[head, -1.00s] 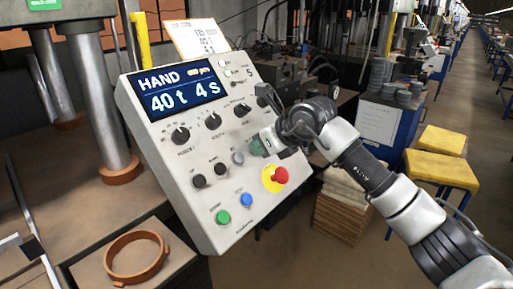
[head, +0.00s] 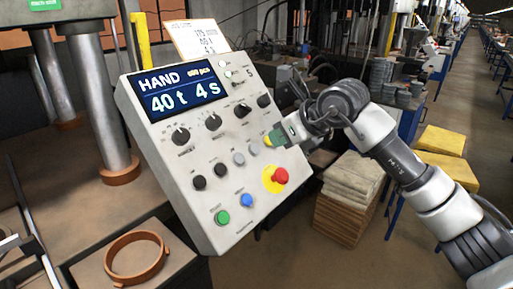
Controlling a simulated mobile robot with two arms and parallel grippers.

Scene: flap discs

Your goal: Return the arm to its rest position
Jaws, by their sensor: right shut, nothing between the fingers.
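My right gripper (head: 276,138) is shut and empty, with green pads at its tips. It is in front of the right edge of the control panel (head: 150,120), beside the grey knobs and above the red emergency button (head: 281,176). I cannot tell whether it touches the panel. My right arm (head: 395,165) reaches in from the lower right. The panel screen (head: 176,92) reads HAND, 40 t, 4 s. My left gripper is not in view.
A green button (head: 222,217) and a blue button (head: 246,200) sit low on the panel. An orange ring (head: 137,278) lies at the lower left near steel press columns (head: 90,95). A stack of boards (head: 340,215) and yellow-topped stools (head: 443,141) stand behind my arm. An aisle runs back at right.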

